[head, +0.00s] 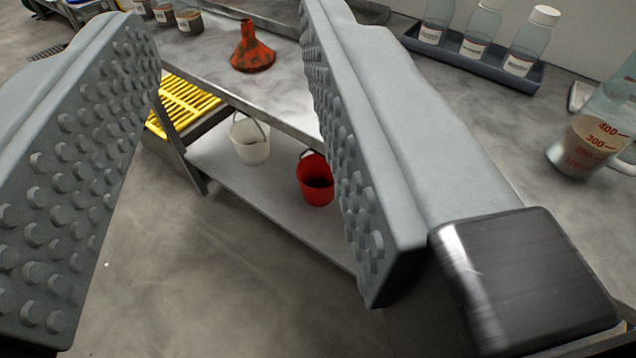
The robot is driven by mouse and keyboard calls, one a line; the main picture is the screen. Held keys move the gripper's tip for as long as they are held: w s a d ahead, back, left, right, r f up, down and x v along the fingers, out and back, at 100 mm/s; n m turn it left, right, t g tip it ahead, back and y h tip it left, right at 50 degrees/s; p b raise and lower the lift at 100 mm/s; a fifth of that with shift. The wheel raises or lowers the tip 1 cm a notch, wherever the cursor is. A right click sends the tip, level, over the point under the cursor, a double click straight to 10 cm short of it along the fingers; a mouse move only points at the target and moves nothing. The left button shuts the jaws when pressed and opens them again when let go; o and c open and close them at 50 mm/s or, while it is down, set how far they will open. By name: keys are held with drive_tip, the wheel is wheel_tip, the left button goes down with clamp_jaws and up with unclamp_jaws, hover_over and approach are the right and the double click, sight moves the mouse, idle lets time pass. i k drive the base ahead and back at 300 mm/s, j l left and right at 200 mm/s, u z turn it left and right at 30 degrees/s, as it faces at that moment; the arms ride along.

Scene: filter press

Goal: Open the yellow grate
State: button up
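The yellow grate (187,98) shows at the left of the head view, low beyond the end of the metal table. It looks flat and slatted, lying on a dark frame, and my left finger and the table leg hide part of it. I cannot tell whether it is fully closed. My gripper (235,215) is open, with its two grey studded fingers wide apart. Nothing is between the fingers, and the gripper is well apart from the grate, in front of the table.
A metal table (215,65) with a lower shelf (270,205) stands ahead. It holds an orange funnel (252,50), a white bucket (250,140) and a red bucket (315,180). A bottle tray (475,58) and a measuring jug (590,140) are at the right. Floor (200,270) in front is clear.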

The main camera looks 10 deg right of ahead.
sight(195, 114)
drive_tip(key=i+j+u, duration=0.3)
drive_tip(key=i+j, duration=2)
drive_tip(key=i, duration=0.05)
